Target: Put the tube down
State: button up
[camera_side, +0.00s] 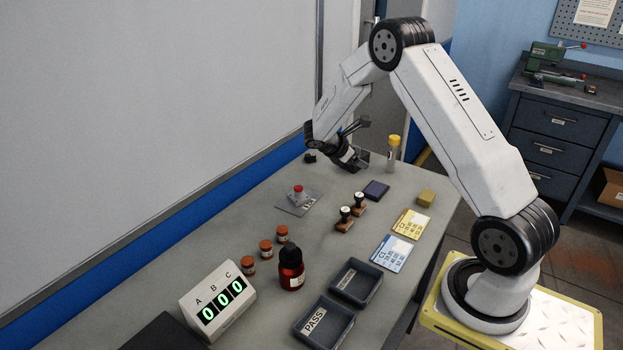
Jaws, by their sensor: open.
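A clear tube (392,154) with a yellow cap stands upright at the far right edge of the bench. My gripper (362,160) is open and low over the bench, just left of the tube. I see a small gap between the gripper and the tube, but the exact distance in depth is hard to tell. The bench (330,185) is grey.
Two stamps (352,210), a dark ink pad (376,190) and a yellow block (426,197) lie nearer. A red-button plate (298,200), several small orange-capped jars (266,249), a dark red bottle (291,268), trays (356,283), cards (391,253) and a display (218,300) stand forward.

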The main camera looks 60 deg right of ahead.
jog(key=s+a+r+m+t+y, duration=0.1)
jog(key=s+a+m+t+y, duration=0.1)
jog(key=a, duration=0.8)
jog(key=s+a+r+m+t+y, duration=0.2)
jog(key=s+a+m+y, duration=0.2)
jog(key=a, duration=0.6)
jog(key=s+a+r+m+t+y, duration=0.1)
jog(key=s+a+m, duration=0.4)
jog(key=a, duration=0.5)
jog(key=shift+s+a+r+t+y, duration=0.25)
jog(key=shift+t+y, duration=0.45)
jog(key=shift+y, duration=0.5)
jog(key=shift+f, duration=0.1)
